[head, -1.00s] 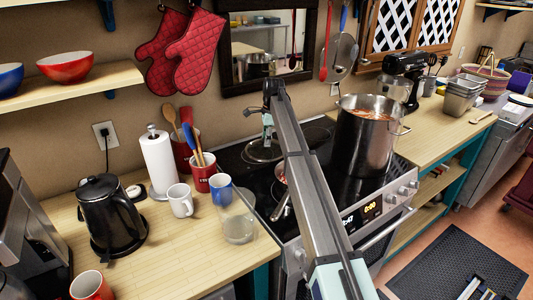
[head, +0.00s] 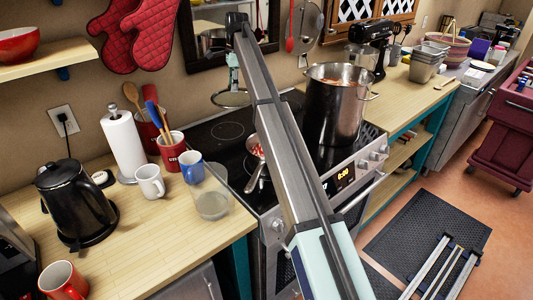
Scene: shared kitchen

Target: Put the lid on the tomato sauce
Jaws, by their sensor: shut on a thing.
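A glass lid (head: 231,98) with a dark rim hangs level in the air above the back left of the stove. My gripper (head: 233,84) is shut on the lid's top and holds it. A small pan (head: 253,162) with red tomato sauce (head: 258,151) in it sits on the front left of the cooktop, its handle toward the front. My arm hides the right part of this pan. The lid is behind and to the left of the pan, apart from it and higher.
A tall steel pot (head: 333,112) with reddish contents stands on the stove's right side. A clear container (head: 212,205), a blue mug (head: 192,168), a white mug (head: 150,181), a red utensil crock (head: 172,151) and a paper towel roll (head: 123,142) stand left of the stove.

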